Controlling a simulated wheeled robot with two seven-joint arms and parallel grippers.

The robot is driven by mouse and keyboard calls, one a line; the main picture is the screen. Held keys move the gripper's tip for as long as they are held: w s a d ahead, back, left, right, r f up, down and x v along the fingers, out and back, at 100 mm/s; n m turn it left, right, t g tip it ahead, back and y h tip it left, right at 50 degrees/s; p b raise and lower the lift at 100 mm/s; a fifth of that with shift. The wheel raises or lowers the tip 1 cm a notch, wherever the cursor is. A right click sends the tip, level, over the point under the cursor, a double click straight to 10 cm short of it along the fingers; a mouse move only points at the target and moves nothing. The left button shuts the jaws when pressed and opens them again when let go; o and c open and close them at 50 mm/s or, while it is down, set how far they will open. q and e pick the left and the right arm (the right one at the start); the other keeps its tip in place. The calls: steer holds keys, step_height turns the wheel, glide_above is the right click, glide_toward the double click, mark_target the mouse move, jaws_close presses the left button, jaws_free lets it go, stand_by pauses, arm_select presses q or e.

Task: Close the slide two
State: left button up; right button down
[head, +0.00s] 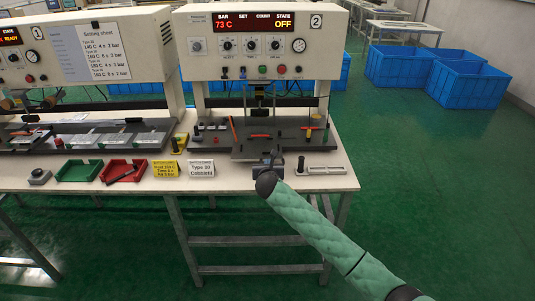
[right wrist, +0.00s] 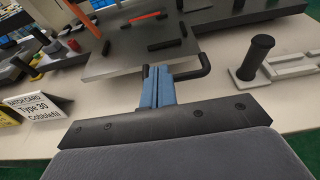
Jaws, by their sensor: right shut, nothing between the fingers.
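Machine two (head: 255,75) carries the number 2 and stands at the back of the table. Its slide (head: 245,150) is a dark plate standing out toward the front edge, with a red strip on it. In the right wrist view the slide (right wrist: 115,60) has a black bar handle (right wrist: 195,70) at its front. My right gripper (head: 268,163) is at the slide's front edge. In the wrist view its blue fingers (right wrist: 157,88) are together and empty, overlapping the handle; I cannot tell if they touch it. My left gripper is not in view.
Machine one (head: 80,50) stands at left with its own dark bed. Along the front lie a green tray (head: 80,171), a red tray (head: 122,170), a yellow card (head: 165,169) and a white card (head: 201,169). A black peg (right wrist: 258,55) stands right of the handle.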

mark_target(267, 154)
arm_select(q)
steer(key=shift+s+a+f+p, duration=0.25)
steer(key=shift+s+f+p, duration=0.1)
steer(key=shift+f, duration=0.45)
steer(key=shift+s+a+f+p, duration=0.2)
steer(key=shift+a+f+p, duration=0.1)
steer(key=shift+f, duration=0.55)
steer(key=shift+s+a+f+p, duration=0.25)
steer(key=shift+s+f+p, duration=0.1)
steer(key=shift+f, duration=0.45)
arm_select(e)
steer(key=shift+r+x, duration=0.2)
steer(key=shift+x, duration=0.85)
steer(key=shift+r+x, duration=0.15)
steer(key=shift+x, duration=0.9)
steer(key=shift+r+x, duration=0.2)
steer(key=shift+x, duration=0.8)
steer(key=shift+w, duration=0.2)
steer(key=shift+w, duration=0.1)
